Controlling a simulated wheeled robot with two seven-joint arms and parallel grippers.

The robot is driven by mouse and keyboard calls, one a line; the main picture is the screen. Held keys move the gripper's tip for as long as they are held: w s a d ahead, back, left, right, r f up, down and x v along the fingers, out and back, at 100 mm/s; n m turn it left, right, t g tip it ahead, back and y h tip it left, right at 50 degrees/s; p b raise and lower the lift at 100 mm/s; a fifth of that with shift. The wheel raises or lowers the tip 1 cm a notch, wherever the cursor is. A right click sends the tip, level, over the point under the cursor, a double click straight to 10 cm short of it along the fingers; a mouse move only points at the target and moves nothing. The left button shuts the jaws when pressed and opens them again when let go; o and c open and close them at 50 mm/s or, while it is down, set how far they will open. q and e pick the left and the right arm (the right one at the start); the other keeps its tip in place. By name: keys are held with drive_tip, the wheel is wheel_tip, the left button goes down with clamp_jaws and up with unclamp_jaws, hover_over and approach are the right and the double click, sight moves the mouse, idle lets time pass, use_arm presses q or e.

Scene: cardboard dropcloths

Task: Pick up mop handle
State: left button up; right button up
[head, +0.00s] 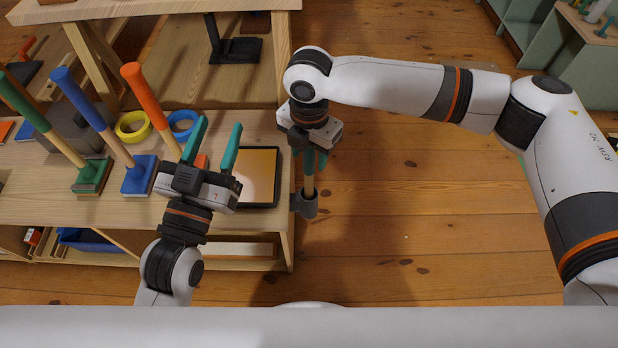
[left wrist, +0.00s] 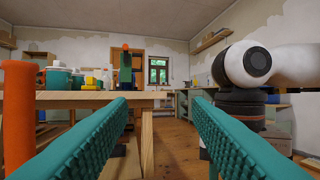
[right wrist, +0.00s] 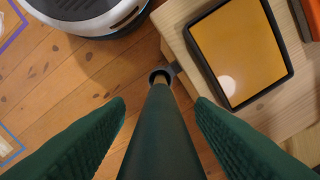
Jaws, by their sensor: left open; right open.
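The mop handle (right wrist: 158,130) is a long pole with a dark green grip in the right wrist view, its far end in a grey ring holder (right wrist: 161,75) at the table edge. In the head view its lower wooden part (head: 308,184) stands upright in the holder (head: 305,205); its top is hidden by my right gripper. My right gripper (head: 310,158) is open, pointing down, with its fingers on either side of the handle and gaps showing in the right wrist view (right wrist: 160,106). My left gripper (head: 217,140) is open and empty above the table.
Brushes with green (head: 40,118), blue (head: 90,110) and orange (head: 150,105) handles stand on the wooden table (head: 120,212). Yellow (head: 133,127) and blue tape rolls (head: 183,124) and a framed tan pad (head: 258,175) lie there too. The floor right of the table is clear.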

use_arm(q)
drive_tip(key=shift+s+r+t+h, duration=0.2)
drive_tip(key=shift+r+t+h, duration=0.25)
drive_tip(key=shift+r, duration=0.35)
use_arm(e)
drive_tip(key=shift+f, duration=0.5)
clamp_jaws()
drive_tip(key=shift+r, duration=0.15)
